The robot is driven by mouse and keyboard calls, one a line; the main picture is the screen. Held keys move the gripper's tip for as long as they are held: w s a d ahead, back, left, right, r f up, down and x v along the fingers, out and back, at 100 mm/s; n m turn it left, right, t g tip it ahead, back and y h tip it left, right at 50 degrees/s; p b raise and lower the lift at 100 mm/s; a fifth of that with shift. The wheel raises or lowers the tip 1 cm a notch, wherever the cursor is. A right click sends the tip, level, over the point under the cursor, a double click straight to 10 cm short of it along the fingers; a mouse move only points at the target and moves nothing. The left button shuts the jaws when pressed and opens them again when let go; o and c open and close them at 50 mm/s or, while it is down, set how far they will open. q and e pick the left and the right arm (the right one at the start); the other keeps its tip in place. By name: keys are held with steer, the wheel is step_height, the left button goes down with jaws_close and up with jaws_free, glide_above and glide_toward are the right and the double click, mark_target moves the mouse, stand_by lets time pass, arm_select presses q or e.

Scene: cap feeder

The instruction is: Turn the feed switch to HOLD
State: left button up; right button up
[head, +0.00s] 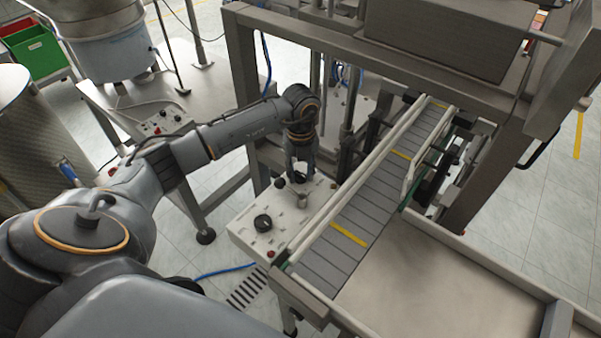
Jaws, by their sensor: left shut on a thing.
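The light control panel (243,232) stands beside the conveyor in the head view, with several knobs and buttons on its top. My left gripper (300,174) points down at the far end of this panel. It is shut on what looks like the feed switch, which is mostly hidden between the fingers. Its pointer and the HOLD mark are too small or covered to read. A black knob (263,222) and a red button (270,253) sit nearer on the panel. My right gripper is not in view.
The slatted conveyor (362,213) runs close along the panel's right side, with a pale guide rail. A metal frame post (243,70) rises behind my left arm. A steel table with a second small control box (162,122) stands at the left. A wide tray (440,290) lies at front right.

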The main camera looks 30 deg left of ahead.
mark_target(301, 174)
arm_select(q)
steer(key=n, duration=0.6)
steer(key=shift+w+n, duration=0.1)
steer(key=shift+n, duration=0.3)
stand_by(0.3)
steer(key=o, duration=1.2)
steer(key=shift+c, duration=0.2)
steer(key=shift+r, duration=0.1)
step_height(301, 174, up, 12)
